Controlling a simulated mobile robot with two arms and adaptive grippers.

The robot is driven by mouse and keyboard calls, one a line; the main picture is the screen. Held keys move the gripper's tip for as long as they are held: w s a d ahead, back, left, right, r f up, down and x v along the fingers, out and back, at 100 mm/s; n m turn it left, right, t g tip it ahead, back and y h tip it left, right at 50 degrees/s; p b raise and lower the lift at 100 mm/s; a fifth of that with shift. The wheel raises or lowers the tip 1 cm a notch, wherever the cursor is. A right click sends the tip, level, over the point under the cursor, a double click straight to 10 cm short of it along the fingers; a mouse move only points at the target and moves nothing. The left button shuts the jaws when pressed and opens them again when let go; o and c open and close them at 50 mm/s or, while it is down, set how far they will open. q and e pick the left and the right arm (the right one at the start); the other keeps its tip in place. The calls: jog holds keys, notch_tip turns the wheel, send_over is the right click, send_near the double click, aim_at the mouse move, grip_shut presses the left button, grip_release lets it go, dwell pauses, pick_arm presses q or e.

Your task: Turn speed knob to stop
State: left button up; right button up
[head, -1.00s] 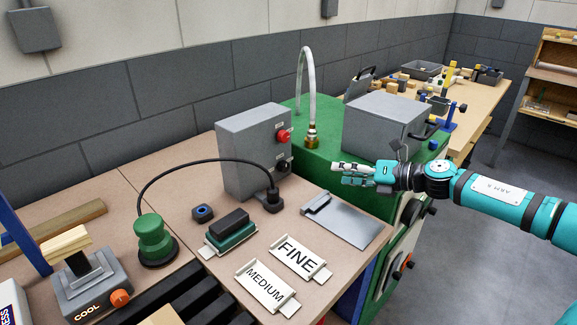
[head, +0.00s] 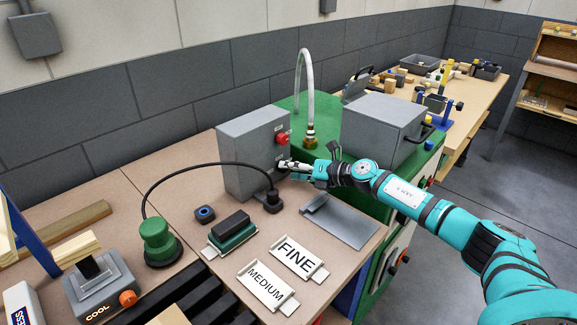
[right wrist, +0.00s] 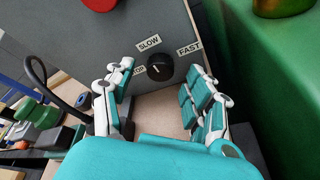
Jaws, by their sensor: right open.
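The grey control box (head: 250,150) stands upright on the bench. Its black speed knob (right wrist: 160,67) shows in the right wrist view, with a thin light pointer mark directed roughly up toward the SLOW label (right wrist: 149,43). The FAST label (right wrist: 189,48) is to its upper right. A third label (right wrist: 139,71) at its left is partly covered by a finger. My right gripper (head: 288,167) is open, its fingers on either side of the knob, with a visible gap to it. In the head view the gripper largely hides the knob. My left gripper is not in view.
A red button (head: 282,138) sits above the knob on the box. A black cable (head: 205,163) plugs in beside the box (head: 272,201). A grey plate (head: 340,220) and the FINE (head: 298,257) and MEDIUM (head: 267,287) plates lie in front. The green cabinet (head: 328,155) is to the right.

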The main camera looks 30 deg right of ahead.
jog(key=shift+x, duration=0.9)
jog(key=shift+c, duration=0.2)
grip_shut()
